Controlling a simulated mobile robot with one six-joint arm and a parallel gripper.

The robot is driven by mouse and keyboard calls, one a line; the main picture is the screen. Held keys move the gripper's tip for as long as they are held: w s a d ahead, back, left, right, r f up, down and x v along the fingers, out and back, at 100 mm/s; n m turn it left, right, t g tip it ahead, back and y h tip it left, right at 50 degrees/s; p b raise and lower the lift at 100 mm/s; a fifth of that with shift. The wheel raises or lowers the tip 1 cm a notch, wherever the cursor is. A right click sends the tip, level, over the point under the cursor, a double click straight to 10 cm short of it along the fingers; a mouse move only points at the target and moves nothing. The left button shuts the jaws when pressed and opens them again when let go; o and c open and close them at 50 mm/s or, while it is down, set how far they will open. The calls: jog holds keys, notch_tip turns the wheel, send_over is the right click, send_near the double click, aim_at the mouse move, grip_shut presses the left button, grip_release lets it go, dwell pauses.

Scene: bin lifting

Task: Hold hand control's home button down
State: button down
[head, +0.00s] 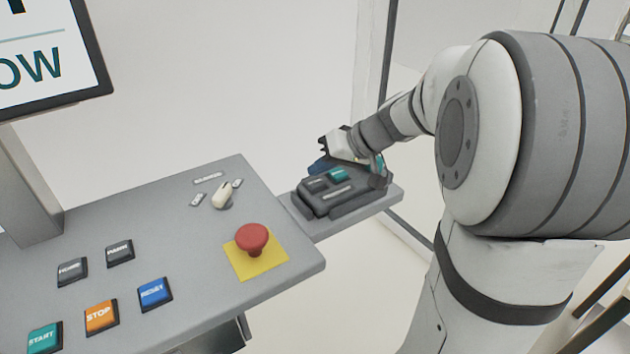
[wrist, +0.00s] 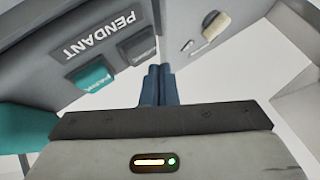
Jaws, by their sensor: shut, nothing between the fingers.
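The hand control (head: 350,207), a dark grey pendant, lies on a small side shelf right of the console. It carries a dark grey button (head: 316,184) and a teal button (head: 338,173); the dark one's lettering is too small to read. In the wrist view the grey button (wrist: 137,44) sits beside the PENDANT label, with the teal button (wrist: 91,76) nearer. My gripper (wrist: 160,68) is shut and empty, its blue fingers together. Its tips appear just beside the grey button; I cannot tell whether they touch it. In the head view my gripper (head: 317,166) is over the pendant's far side.
The grey console (head: 190,260) to the left holds a red mushroom button (head: 252,238) on a yellow plate, a cream selector knob (head: 222,196) and several coloured push buttons. The shelf (head: 378,203) adjoins the console's right edge. A screen (head: 50,60) stands upper left.

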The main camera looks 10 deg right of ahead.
aim_at(320, 183)
jog(key=shift+f, duration=0.2)
dwell(0.4)
jog(key=shift+f+b, duration=0.25)
jog(key=shift+b, duration=0.55)
jog(key=shift+f+b, duration=0.55)
jog(key=shift+b, duration=0.1)
dwell(0.4)
jog(key=shift+r, duration=0.15)
dwell(1.0)
jog(key=shift+r+p, duration=0.35)
jog(key=shift+r, duration=0.5)
jog(key=shift+r+p, duration=1.25)
jog(key=shift+r, duration=1.25)
